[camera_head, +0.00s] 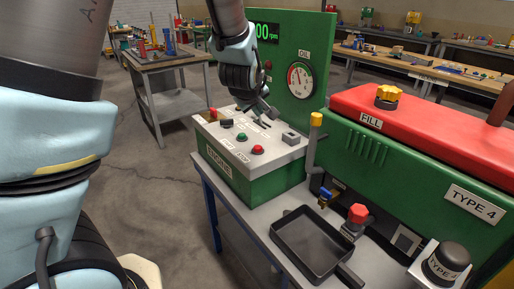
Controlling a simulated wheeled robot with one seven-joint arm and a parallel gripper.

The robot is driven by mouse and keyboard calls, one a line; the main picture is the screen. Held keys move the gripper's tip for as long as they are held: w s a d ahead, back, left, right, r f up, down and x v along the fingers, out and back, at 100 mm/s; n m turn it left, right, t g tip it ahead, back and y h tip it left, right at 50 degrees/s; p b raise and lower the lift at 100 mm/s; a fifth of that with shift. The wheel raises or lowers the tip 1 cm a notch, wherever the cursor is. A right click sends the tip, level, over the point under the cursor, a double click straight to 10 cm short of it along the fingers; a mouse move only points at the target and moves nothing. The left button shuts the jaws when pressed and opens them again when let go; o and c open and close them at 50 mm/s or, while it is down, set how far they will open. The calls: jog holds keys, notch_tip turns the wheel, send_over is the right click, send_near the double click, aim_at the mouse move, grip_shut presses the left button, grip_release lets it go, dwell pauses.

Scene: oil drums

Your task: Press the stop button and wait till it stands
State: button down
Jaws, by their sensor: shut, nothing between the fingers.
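The engine control box (265,185), green with a light grey top, stands on the bench and is marked ENGINE. A red button (257,149) sits near the top's front edge, with a green button (241,137) to its left. Their small labels are too blurred to read surely. My gripper (266,113) is shut and empty, tilted down over the rear of the box top, behind the two buttons and apart from them. Whether its tips touch the top is unclear. A green-digit rpm display (267,33) is partly hidden by my arm; its visible digits end in 00.
An OIL gauge (300,80) is on the green panel behind the box. A red-topped green TYPE 4 unit (430,170) stands at right. A black tray (311,245) lies in front. A red knob (213,114) and a black switch (227,123) are at the box's left.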

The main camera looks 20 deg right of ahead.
aim_at(258, 150)
jog(key=shift+f, duration=0.15)
notch_tip(258, 150, down, 9)
jog(key=b, duration=0.7)
jog(key=shift+r, duration=0.2)
jog(key=shift+f, duration=0.15)
dwell(1.5)
jog(key=shift+f+b, duration=0.25)
jog(key=shift+b, duration=0.1)
jog(key=shift+f+b, duration=0.45)
jog(key=shift+f, duration=0.1)
dwell(1.5)
jog(key=shift+r, duration=0.1)
jog(key=shift+r+p, duration=0.65)
jog(key=shift+r, duration=0.2)
jog(key=shift+r, duration=0.15)
